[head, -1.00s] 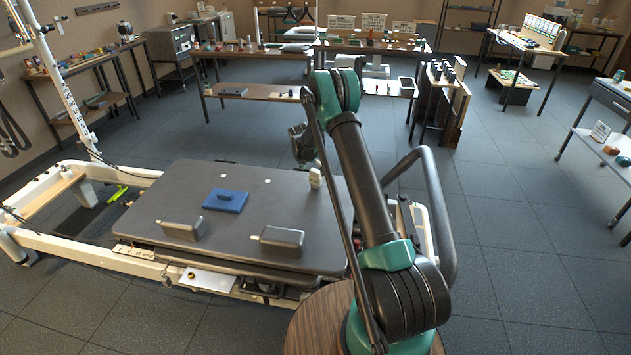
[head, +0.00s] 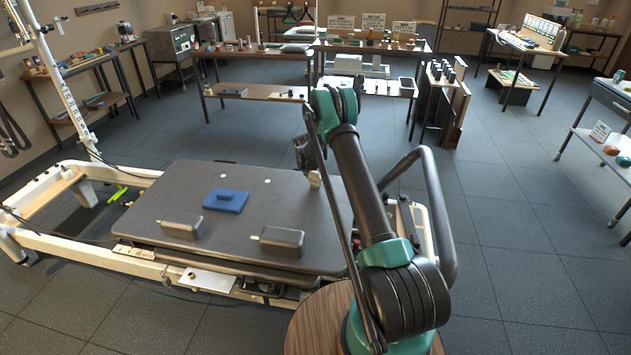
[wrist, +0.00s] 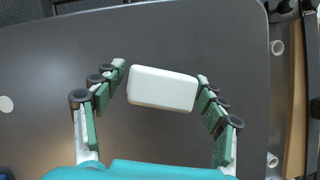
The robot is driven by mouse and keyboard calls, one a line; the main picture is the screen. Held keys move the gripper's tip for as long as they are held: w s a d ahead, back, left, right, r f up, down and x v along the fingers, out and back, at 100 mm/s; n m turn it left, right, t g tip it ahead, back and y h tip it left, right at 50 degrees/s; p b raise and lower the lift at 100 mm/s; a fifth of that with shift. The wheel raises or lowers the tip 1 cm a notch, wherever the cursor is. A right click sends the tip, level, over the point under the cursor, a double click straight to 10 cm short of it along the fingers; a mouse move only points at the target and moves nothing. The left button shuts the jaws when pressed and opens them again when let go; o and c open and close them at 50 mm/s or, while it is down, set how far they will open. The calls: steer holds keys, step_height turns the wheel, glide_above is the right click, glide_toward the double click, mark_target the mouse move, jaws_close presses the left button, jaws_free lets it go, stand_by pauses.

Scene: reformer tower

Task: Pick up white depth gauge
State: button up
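The white depth gauge (wrist: 163,88) is a small rounded white block on the dark carriage top. In the wrist view it lies between the fingertips of my gripper (wrist: 160,85), whose two green-padded fingers stand open on either side. The left fingertip is very close to the block's left end and the right one is close to its right end; I cannot tell whether either touches.
The dark carriage top (head: 160,195) also bears a blue pad (head: 226,200) and two dark shoulder blocks, one being the right block (head: 281,241). A curved dark rail (head: 440,215) rises right of my arm. A workbench (head: 255,92) stands behind, with open floor between.

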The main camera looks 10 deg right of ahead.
steer(key=c, duration=1.1)
steer(key=shift+o, duration=0.2)
steer(key=shift+r, duration=0.15)
